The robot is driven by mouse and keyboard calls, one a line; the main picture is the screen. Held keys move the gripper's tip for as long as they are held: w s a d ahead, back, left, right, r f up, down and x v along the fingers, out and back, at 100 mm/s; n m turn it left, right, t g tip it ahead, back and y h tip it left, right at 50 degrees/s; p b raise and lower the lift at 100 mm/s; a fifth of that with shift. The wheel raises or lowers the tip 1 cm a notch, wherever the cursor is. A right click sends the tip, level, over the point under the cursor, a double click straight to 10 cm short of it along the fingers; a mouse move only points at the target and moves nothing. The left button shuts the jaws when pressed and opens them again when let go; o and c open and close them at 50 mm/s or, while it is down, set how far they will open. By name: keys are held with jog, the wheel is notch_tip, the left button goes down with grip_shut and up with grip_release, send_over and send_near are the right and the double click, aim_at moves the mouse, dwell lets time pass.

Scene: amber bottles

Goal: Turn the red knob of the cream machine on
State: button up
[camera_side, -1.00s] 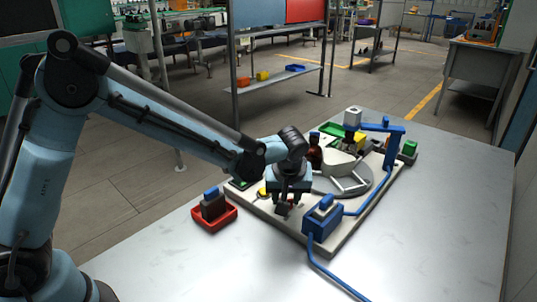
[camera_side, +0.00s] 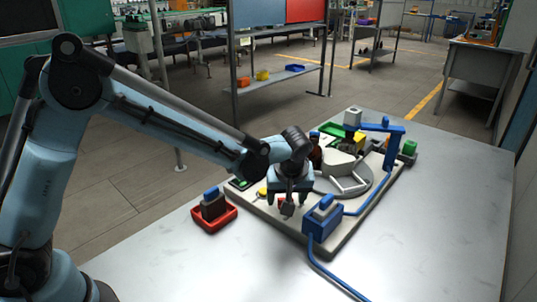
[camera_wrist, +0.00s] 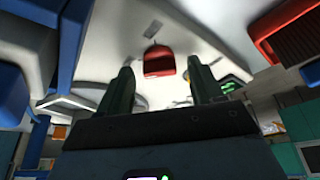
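The cream machine (camera_side: 254,205) is a flat base plate with rounded edges, lying on the metal table. Its red knob (camera_wrist: 158,60) shows in the wrist view as a red block on the cream surface, between and beyond my fingers. In the side view a bit of the red knob (camera_side: 281,203) shows, mostly hidden by my gripper. My gripper (camera_side: 288,200) points down over the near left part of the machine. In the wrist view my gripper (camera_wrist: 160,68) has its two dark fingers spread, one on each side of the knob. No contact with the knob is visible.
A blue block with a cable (camera_side: 322,217) stands at the near right edge of the machine. A red tray (camera_side: 214,218) with a dark, blue-topped block sits to the left. Behind are an amber bottle (camera_side: 315,153), a round grey plate and a blue arch (camera_side: 391,150).

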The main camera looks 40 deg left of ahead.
jog(key=v, duration=1.2)
jog(key=shift+s, duration=0.1)
jog(key=s+a+f+m+t+h, duration=0.1)
jog(key=s+a+m+t+h, duration=0.2)
jog(key=s+a+m, duration=0.6)
jog(key=s+a+t, duration=0.1)
jog(key=s+a, duration=0.1)
jog(key=s, duration=0.3)
jog(key=shift+s+a+f, duration=0.2)
jog(key=shift+f, duration=0.05)
